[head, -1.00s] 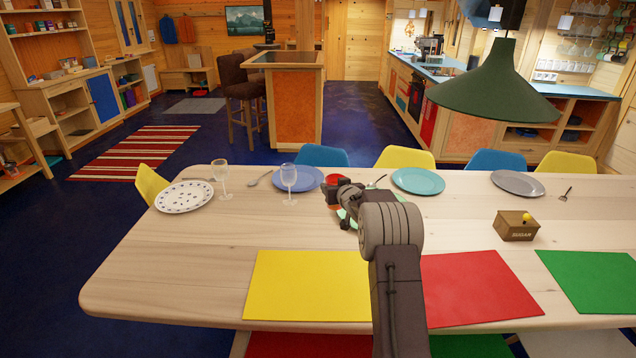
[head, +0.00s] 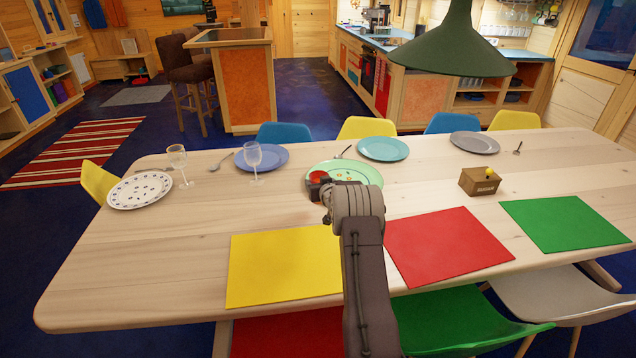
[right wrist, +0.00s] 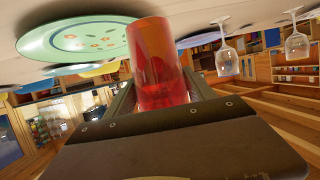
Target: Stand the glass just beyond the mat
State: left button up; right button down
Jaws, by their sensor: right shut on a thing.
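A red see-through glass (right wrist: 158,65) is between the fingers of my right gripper (right wrist: 160,98), which is shut on it. In the head view the glass (head: 317,176) shows small, partly hidden by the right gripper (head: 321,187), at the left side of the light green plate (head: 356,168). Whether the glass touches the table cannot be told. The yellow mat (head: 285,268) lies nearer me, below the gripper in the picture. A red mat (head: 447,246) and a green mat (head: 563,223) lie to its right. My left gripper is out of view.
Two clear stemmed glasses (head: 177,158) (head: 253,157) stand to the left, by a spotted plate (head: 140,190) and a blue plate (head: 262,156). A sugar box (head: 479,182) stands right. Bare table (head: 205,235) lies left of the yellow mat.

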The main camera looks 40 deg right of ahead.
jog(key=shift+f+b, duration=1.9)
jog(key=shift+f, duration=0.85)
jog(key=shift+f+b, duration=0.45)
jog(key=shift+f, duration=0.15)
jog(key=shift+c, duration=1.3)
grip_release()
jog(key=v, duration=0.9)
jog(key=shift+p, duration=0.3)
